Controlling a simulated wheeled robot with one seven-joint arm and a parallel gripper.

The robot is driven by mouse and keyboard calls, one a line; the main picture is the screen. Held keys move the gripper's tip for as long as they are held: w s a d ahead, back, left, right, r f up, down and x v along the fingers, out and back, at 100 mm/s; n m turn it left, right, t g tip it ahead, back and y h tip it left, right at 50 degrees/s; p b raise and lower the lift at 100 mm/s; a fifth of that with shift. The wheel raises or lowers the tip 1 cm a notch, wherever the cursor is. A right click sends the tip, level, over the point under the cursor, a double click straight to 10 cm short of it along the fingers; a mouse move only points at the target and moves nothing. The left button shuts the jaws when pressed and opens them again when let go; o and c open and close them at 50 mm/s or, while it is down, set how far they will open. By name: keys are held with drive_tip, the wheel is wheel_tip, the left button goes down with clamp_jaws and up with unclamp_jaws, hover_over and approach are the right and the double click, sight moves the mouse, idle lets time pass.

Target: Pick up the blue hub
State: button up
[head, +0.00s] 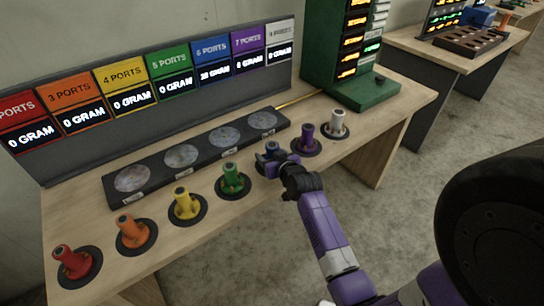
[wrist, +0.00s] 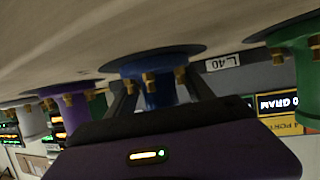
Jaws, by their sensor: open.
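The blue hub (head: 270,149) stands on its round black mat on the wooden table, between the green hub (head: 232,180) and the purple hub (head: 307,138). My gripper (head: 278,160) is right at the blue hub and partly hides it in the head view. In the wrist view, which is upside down, the blue hub (wrist: 158,88) sits between the two dark fingers of my gripper (wrist: 160,100). The fingers are open, one on each side of it. I cannot tell whether either finger touches it.
Red (head: 71,262), orange (head: 131,231) and yellow (head: 186,204) hubs stand to the left, a white hub (head: 337,124) to the right. Behind them lie a dark rail with round discs (head: 183,155) and a display panel (head: 260,79). A green stand (head: 330,85) is at the back right.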

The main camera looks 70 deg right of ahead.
drive_tip(key=shift+w+d+f, duration=0.25)
drive_tip(key=shift+w+d, duration=0.1)
drive_tip(key=c, duration=1.3)
drive_tip(key=shift+f, duration=0.1)
clamp_jaws()
drive_tip(key=shift+s+a+f, duration=0.1)
drive_tip(key=shift+s+f, duration=0.05)
drive_tip(key=shift+f, duration=0.15)
drive_tip(key=shift+r, duration=0.15)
